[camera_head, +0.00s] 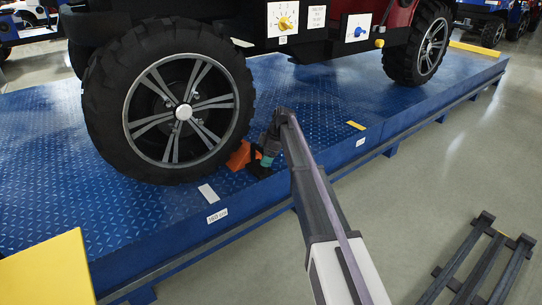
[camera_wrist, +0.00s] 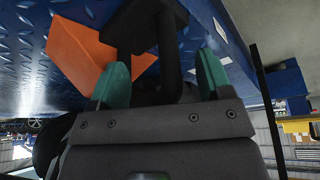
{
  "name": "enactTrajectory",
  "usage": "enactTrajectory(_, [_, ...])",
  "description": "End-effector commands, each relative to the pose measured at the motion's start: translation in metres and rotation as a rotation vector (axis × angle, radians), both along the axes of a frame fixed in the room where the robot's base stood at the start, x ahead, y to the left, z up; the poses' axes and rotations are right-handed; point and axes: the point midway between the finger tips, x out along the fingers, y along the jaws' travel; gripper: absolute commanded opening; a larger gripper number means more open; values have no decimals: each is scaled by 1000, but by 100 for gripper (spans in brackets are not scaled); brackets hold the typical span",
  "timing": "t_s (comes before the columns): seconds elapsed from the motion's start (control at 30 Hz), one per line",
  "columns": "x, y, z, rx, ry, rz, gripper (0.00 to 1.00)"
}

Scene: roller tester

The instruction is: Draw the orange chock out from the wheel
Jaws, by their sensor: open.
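The orange chock (camera_head: 239,155) sits on the blue deck at the lower right of the large black wheel (camera_head: 108,110), close to the tyre. In the wrist view the chock (camera_wrist: 82,52) is at upper left, with a black handle (camera_wrist: 169,50) beside it. My gripper (camera_head: 268,158) is low over the deck, on the chock's right side. In the wrist view its teal fingers (camera_wrist: 161,76) are apart, one on each side of a black handle bar. Contact between fingers and bar cannot be told. The chock's wheel-side face is hidden.
The vehicle's body with control panels (camera_head: 283,20) overhangs behind. A dark slatted rack (camera_head: 480,262) lies on the floor at lower right. A yellow block (camera_head: 48,272) is at lower left.

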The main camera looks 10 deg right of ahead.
Motion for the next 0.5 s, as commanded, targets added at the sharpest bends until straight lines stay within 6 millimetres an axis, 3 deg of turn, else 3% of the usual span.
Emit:
enactTrajectory(0.03, [0,2,-9,0,0,0,72])
enactTrajectory(0.3, [1,3,-6,0,0,0,72])
enactTrajectory(0.5, [0,3,-6,0,0,0,53])
